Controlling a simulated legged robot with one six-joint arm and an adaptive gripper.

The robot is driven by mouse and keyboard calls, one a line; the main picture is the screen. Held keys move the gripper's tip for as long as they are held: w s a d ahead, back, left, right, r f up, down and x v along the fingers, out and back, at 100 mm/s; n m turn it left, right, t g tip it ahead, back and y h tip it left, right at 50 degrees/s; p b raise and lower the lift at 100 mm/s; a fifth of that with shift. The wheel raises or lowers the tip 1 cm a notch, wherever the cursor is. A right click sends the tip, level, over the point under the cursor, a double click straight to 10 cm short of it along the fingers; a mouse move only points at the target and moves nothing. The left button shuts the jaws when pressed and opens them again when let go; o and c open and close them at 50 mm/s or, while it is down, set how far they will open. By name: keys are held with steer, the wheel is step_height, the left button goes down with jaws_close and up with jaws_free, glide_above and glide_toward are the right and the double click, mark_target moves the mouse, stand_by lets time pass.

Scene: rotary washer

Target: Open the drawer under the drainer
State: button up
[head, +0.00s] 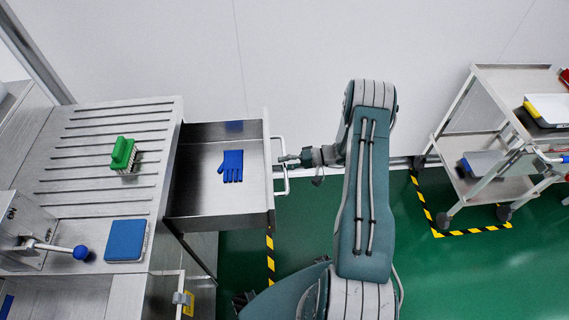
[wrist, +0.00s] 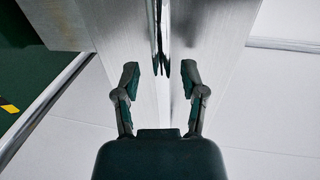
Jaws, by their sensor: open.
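The metal drawer (head: 215,208) stands pulled out to the right from under the ribbed steel drainer (head: 105,150). Its inside is visible, with a blue glove (head: 231,166) lying in it. The drawer's bar handle (head: 286,185) is on its right-hand front. My gripper (head: 286,159) is at the handle, reaching in from the right. In the wrist view my gripper (wrist: 160,80) is open, with its two fingers apart and nothing clearly held between them. A narrow metal bar or edge lies just beyond the fingertips there; I cannot tell whether they touch it.
A lever with a blue knob (head: 80,252) is at lower left. A trolley (head: 485,135) stands on the right by yellow-black floor tape.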

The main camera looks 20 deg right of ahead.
steer(key=v, duration=1.1)
steer(key=shift+d, duration=0.4)
steer(key=shift+s, duration=0.1)
steer(key=s+a+r+n+g+h, duration=0.1)
steer(key=a+r+g+h, duration=0.1)
steer(key=a+r, duration=0.35)
steer(key=s+a+r+n+g+h, duration=0.1)
steer(key=a+r+g+h, duration=0.15)
steer(key=r, duration=0.65)
steer(key=s+a+r+n+g+h, duration=0.1)
steer(key=a+r+h, duration=0.1)
steer(key=a+r, duration=0.45)
steer(key=s+a+r+t+h, duration=0.2)
steer(key=s+a+r+h, duration=0.1)
steer(key=s+r, duration=0.4)
steer(key=s+a+r+n+t+h, duration=0.1)
steer(key=s+a+r+t+h, duration=0.2)
steer(key=s+r, duration=0.4)
steer(key=s+a+h, duration=0.1)
steer(key=s+h, duration=0.1)
steer(key=s, duration=0.1)
steer(key=shift+s+r+t, duration=0.2)
steer(key=shift+r+t, duration=0.1)
steer(key=shift+t, duration=0.05)
